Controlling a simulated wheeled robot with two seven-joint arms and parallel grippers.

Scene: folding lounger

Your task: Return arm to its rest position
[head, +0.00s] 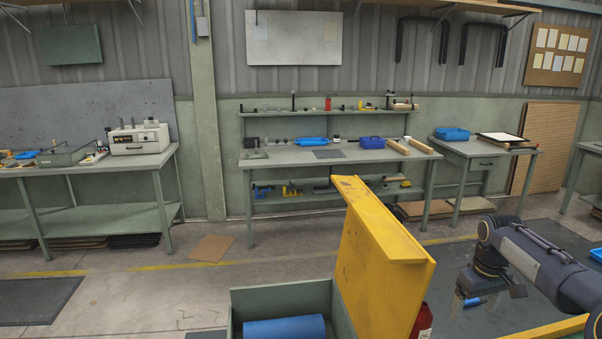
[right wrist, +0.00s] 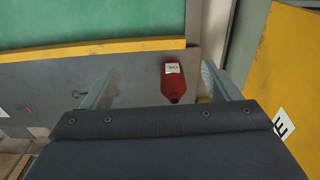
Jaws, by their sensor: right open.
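My right arm (head: 535,258) comes in from the right edge in the head view. Its gripper (head: 487,294) points down, to the right of the yellow panel (head: 380,265). In the right wrist view the two fingers (right wrist: 163,88) stand wide apart with nothing held between them. A red bottle (right wrist: 174,83) with a white label shows beyond the fingers, apart from them. The bottle also shows in the head view (head: 422,322), partly hidden behind the yellow panel. My left gripper is not in view.
A green open box (head: 258,297) holding a blue cylinder (head: 285,329) is at the bottom, beside the yellow panel. A yellow edge (head: 548,331) runs below my right arm. A workbench (head: 285,158) stands farther back, with open floor before it.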

